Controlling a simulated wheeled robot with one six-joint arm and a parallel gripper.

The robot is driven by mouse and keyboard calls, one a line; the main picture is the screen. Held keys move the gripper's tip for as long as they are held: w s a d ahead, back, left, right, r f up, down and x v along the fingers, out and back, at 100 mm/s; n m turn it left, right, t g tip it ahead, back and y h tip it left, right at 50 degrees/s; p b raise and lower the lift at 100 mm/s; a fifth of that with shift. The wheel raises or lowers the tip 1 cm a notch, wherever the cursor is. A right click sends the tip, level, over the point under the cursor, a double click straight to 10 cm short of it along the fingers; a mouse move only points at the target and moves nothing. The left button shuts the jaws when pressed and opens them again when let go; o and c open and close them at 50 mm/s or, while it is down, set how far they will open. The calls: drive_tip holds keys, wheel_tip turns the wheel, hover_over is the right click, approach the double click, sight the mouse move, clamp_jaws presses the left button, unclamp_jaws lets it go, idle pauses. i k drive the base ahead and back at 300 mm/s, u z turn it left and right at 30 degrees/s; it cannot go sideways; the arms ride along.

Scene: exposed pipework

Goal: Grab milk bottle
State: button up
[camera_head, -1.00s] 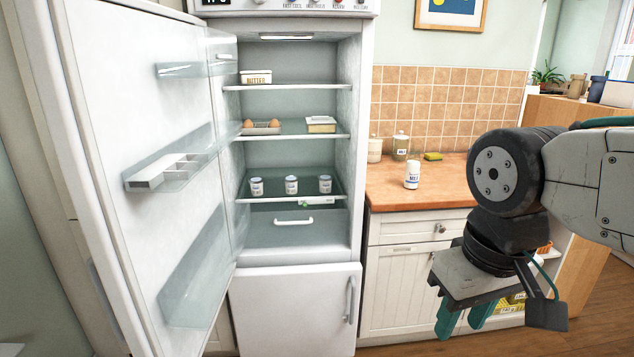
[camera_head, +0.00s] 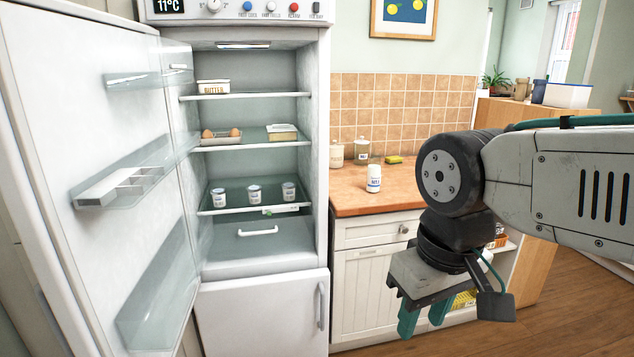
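A small white bottle with a blue label (camera_head: 373,179), which looks like the milk bottle, stands upright on the wooden counter (camera_head: 350,203) right of the open fridge. My gripper (camera_head: 424,318) hangs in front of the lower cabinet, pointing down, below and to the right of the bottle and apart from it. Its two teal fingers are spread with a gap between them, and nothing shows between them.
The fridge door (camera_head: 100,130) stands wide open at left. Inside are a butter box (camera_head: 213,87), eggs (camera_head: 221,135) and several small jars (camera_head: 254,194). Canisters (camera_head: 361,151) and a yellow sponge (camera_head: 394,160) sit behind the bottle. Wooden floor (camera_head: 570,300) is clear at right.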

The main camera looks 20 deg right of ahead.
sight(374, 168)
drive_tip(key=z, duration=0.4)
drive_tip(key=i, duration=1.85)
drive_tip(key=u, duration=0.55)
